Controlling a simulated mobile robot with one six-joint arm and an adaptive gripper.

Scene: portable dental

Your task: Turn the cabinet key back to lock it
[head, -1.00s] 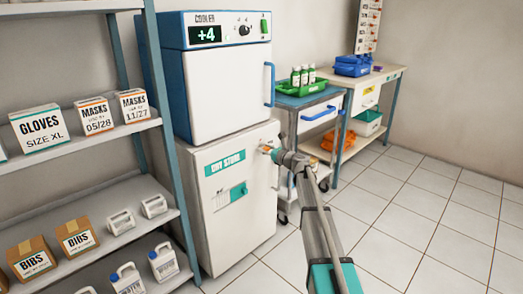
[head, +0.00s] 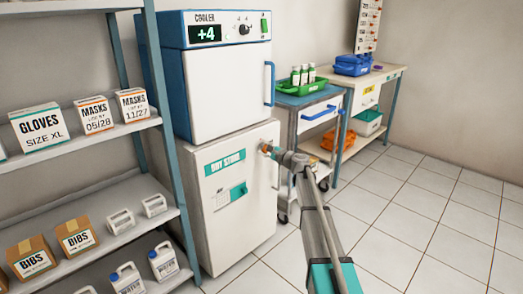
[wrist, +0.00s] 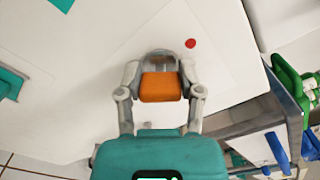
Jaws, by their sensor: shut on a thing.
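The cabinet (head: 230,218) is a white box under the cooler, with a teal label reading "DRY STORE" on its front. My gripper (head: 266,149) is at the upper right of the cabinet front. In the wrist view my gripper (wrist: 160,75) is shut on the orange key (wrist: 160,87), one finger on each side. The key's shaft and the keyhole are hidden behind the orange head and the fingers. A red dot (wrist: 190,43) shows on the white front beside the gripper.
The cooler (head: 225,90) stands on the cabinet. A blue-topped trolley (head: 312,98) with green-racked bottles is close on the right, and a shelf (head: 95,145) of boxes and jugs stands at left. Tiled floor at right is clear.

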